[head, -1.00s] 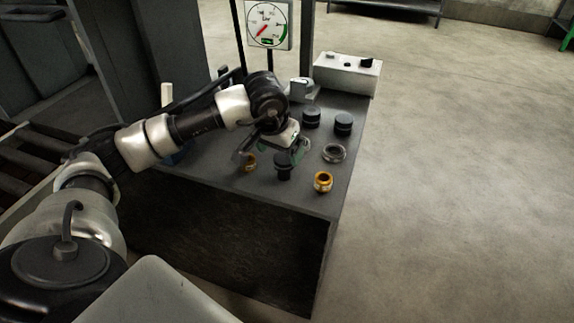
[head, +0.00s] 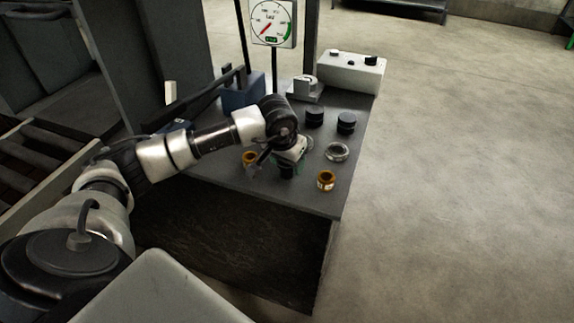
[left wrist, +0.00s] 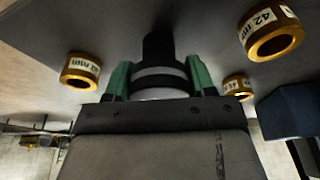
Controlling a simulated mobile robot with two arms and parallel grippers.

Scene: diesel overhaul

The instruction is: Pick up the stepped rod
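The stepped rod (left wrist: 160,52) is a dark upright cylinder with a narrower part and a wider part with a paler grey band. In the left wrist view it sits between the two green fingers of my left gripper (left wrist: 160,82). The fingers lie flush on both sides, with no clear gap. In the head view my left gripper (head: 286,165) is low over the bench and hides most of the rod (head: 287,171), which still stands on the bench top. My right gripper is not in view.
Brass rings stand close by on the bench (head: 232,178): one at the left (head: 250,158), one at the front right (head: 326,181). A grey ring (head: 337,151) and two black cylinders (head: 314,118) (head: 346,123) lie behind. A white control box (head: 350,72) and dial gauge (head: 272,22) are further back.

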